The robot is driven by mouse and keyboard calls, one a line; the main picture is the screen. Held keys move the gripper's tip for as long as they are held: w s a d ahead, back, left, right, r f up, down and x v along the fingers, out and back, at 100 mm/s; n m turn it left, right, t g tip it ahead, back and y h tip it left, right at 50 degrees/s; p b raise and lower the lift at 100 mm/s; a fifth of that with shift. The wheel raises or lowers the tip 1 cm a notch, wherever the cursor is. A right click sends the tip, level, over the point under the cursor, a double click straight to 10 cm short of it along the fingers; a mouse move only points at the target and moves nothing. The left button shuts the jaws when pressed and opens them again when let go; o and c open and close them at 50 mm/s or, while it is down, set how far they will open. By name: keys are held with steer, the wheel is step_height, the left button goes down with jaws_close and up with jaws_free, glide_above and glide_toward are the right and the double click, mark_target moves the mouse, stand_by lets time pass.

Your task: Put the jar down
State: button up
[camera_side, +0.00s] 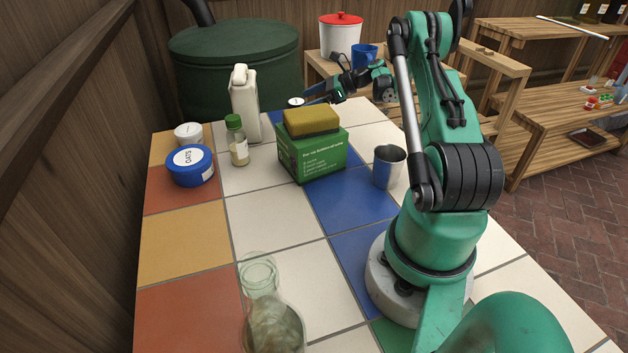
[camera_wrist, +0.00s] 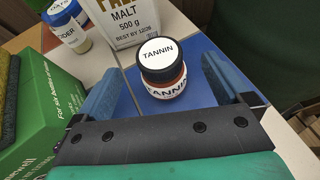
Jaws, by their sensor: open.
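My gripper (camera_wrist: 160,88) is open, with one blue finger on each side of the jar and a visible gap to both. In the side view my gripper (camera_side: 315,98) is low at the far end of the tiled table, beside the jar.
The green box (camera_side: 312,155) with a yellow sponge (camera_side: 311,121) stands close to my gripper. A white malt container (camera_side: 245,108), a cider bottle (camera_side: 237,142) and an oats tub (camera_side: 190,167) stand left. A metal cup (camera_side: 389,167) and glass flask (camera_side: 272,320) are nearer.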

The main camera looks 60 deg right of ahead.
mark_target(300, 102)
steer(key=shift+a+r+m+h, duration=0.1)
steer(key=shift+a+m+h, duration=0.1)
steer(key=shift+m+h, duration=0.35)
steer(key=shift+a+m+h, duration=0.15)
steer(key=shift+m+h, duration=0.4)
steer(key=shift+w+a, duration=0.1)
steer(key=shift+w, duration=0.15)
steer(key=shift+x, duration=2.55)
steer(key=c, duration=1.4)
jaws_close()
